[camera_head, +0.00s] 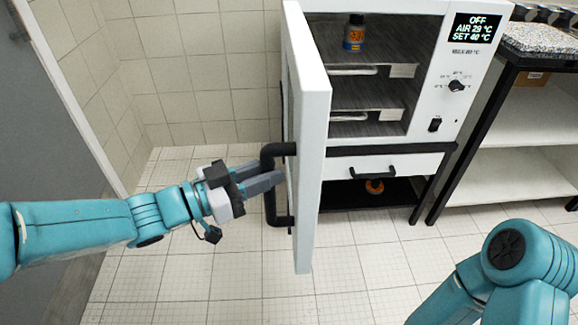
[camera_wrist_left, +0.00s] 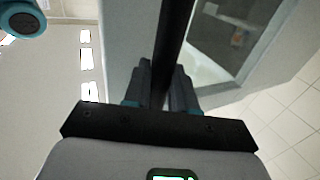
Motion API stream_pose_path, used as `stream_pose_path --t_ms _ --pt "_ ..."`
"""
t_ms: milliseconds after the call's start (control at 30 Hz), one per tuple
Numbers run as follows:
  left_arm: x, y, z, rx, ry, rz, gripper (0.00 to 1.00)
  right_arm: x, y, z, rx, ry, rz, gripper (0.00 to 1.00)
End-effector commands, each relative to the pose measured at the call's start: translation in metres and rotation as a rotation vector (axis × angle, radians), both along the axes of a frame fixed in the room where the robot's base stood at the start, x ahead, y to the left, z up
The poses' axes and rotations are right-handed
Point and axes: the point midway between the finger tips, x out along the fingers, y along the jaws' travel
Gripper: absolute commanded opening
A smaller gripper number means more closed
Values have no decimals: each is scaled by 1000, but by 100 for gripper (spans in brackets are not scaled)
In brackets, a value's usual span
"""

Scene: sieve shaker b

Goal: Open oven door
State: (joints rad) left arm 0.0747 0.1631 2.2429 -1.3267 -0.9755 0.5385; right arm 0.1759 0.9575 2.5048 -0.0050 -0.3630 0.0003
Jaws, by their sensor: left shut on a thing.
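The white oven (camera_head: 455,90) stands at the centre right, its display reading OFF, AIR 29 °C, SET 40 °C. Its door (camera_head: 312,130) is swung wide open toward me, hinged on the left and seen nearly edge-on. A black bar handle (camera_head: 269,195) sits on the door's outer face. My left gripper (camera_head: 270,180) is shut on this handle. In the left wrist view the dark handle bar (camera_wrist_left: 174,45) runs between the two fingers (camera_wrist_left: 163,85). My right arm shows at the lower right, but its gripper is out of view.
Inside the oven a dark bottle with an orange label (camera_head: 354,33) stands on the upper shelf. Below is a drawer (camera_head: 385,168) and an orange round item (camera_head: 374,186) on a low black shelf. A bench (camera_head: 515,130) stands right. Tiled floor in front is clear.

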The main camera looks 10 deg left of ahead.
Motion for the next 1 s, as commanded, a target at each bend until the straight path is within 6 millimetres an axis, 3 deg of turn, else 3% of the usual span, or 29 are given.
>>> stream_pose_path --t_ms 100,300,867,900,967,1000 --pt "8 24 8 -9 0 31 0 0 0 13 0 0 0 43" --pt "9 43 5 -6 0 30 0 0 0 22 0 0 0 43" --pt "8 53 3 -1 -2 27 0 0 0 24 0 0 0 43" --pt "8 53 3 0 -3 26 29 0 0 24 0 0 0 43" --pt "8 53 3 -1 -3 25 48 0 0 24 0 0 0 43" --pt "8 52 3 0 -3 24 49 0 0 24 0 0 0 43"
